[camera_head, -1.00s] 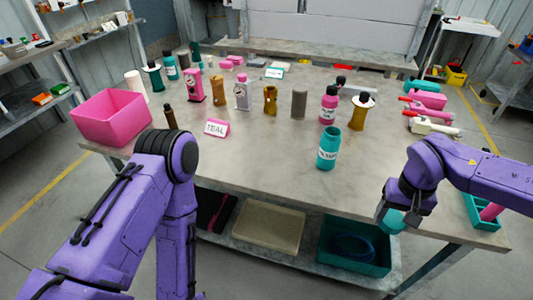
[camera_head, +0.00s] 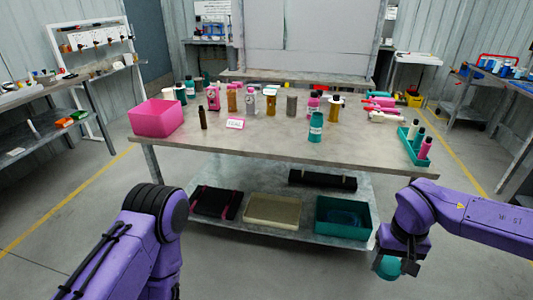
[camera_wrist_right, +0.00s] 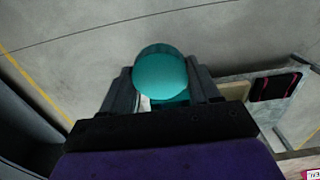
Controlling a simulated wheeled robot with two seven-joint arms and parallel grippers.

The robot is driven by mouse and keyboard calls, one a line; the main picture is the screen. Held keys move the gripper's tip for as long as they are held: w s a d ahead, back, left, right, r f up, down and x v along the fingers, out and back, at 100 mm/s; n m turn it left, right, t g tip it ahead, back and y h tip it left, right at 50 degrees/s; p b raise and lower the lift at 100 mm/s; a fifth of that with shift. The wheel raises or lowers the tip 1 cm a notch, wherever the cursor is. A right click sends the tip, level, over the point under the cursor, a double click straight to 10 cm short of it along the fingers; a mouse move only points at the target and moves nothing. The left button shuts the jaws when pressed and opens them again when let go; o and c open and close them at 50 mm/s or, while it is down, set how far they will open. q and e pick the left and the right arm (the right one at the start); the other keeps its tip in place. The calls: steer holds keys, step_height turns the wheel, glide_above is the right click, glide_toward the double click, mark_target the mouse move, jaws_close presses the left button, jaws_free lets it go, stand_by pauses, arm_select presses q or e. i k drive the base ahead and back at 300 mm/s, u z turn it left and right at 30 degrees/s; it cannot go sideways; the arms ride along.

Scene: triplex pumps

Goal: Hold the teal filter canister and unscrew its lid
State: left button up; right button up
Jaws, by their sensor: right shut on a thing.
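My right gripper (camera_head: 402,262) is shut on a teal, round-ended object, which I take to be the teal filter canister (camera_head: 386,268). It is held in front of the table's right end, clear of the tabletop. In the right wrist view the round teal end (camera_wrist_right: 161,75) sits between the fingers of my right gripper (camera_wrist_right: 163,88), with a small white patch and more teal behind it. I cannot tell its lid from its body. My left arm shows at the lower left, but its gripper is out of view.
Another teal bottle with a white label (camera_head: 316,127) stands on the table (camera_head: 270,143). A teal tray (camera_head: 344,216) is on the lower shelf. Floor before the table is open.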

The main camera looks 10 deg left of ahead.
mark_target(316, 119)
steer(key=u, duration=0.85)
steer(key=k, duration=0.1)
steer(key=z, duration=1.2)
steer(key=i, duration=1.55)
steer(key=u, duration=0.5)
steer(key=i, duration=0.95)
steer(key=u, duration=1.6)
